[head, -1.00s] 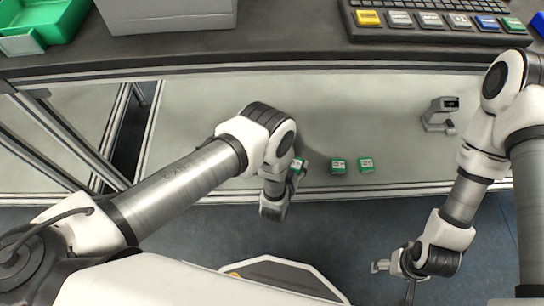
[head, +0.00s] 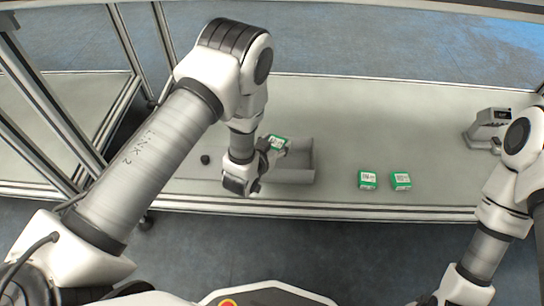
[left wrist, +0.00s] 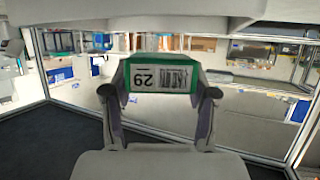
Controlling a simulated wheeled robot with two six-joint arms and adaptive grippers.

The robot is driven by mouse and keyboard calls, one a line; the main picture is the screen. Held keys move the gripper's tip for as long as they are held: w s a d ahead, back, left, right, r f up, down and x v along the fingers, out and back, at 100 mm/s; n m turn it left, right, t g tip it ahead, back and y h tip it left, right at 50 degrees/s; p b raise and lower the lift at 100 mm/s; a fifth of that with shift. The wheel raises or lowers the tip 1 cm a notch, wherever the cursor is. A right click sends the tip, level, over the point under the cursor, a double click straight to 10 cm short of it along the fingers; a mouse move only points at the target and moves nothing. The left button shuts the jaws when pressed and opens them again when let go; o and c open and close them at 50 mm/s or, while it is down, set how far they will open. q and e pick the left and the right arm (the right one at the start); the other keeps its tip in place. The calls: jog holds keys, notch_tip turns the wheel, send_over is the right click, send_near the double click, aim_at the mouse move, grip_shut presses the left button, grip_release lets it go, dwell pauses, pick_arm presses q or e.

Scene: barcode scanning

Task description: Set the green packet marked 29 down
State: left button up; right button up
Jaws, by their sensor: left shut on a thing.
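The green packet marked 29 (head: 278,142) is held in my left gripper (head: 271,149). In the left wrist view the packet (left wrist: 160,78) shows a white label with 29 and a barcode, upside down, between the two fingers (left wrist: 160,100). The gripper is shut on it. In the head view the packet appears over the left part of a grey open tray (head: 300,176); its height above the tray is hard to tell. My right arm is at the right edge, its fingers out of frame.
Two other green packets, one (head: 368,180) beside the other (head: 401,181), lie on the pale shelf right of the tray. A grey scanner (head: 488,126) stands at the far right. A small dark round thing (head: 205,160) lies left of my gripper. The shelf behind the tray is clear.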

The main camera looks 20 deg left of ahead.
pick_arm(q)
jog(key=f+b, duration=0.2)
jog(key=a+f+b, duration=0.1)
jog(key=shift+w+a+f, duration=0.1)
jog(key=shift+w+f, duration=0.15)
jog(key=shift+f, duration=0.25)
jog(key=shift+r, duration=0.3)
jog(key=shift+f, duration=0.65)
jog(key=o, duration=1)
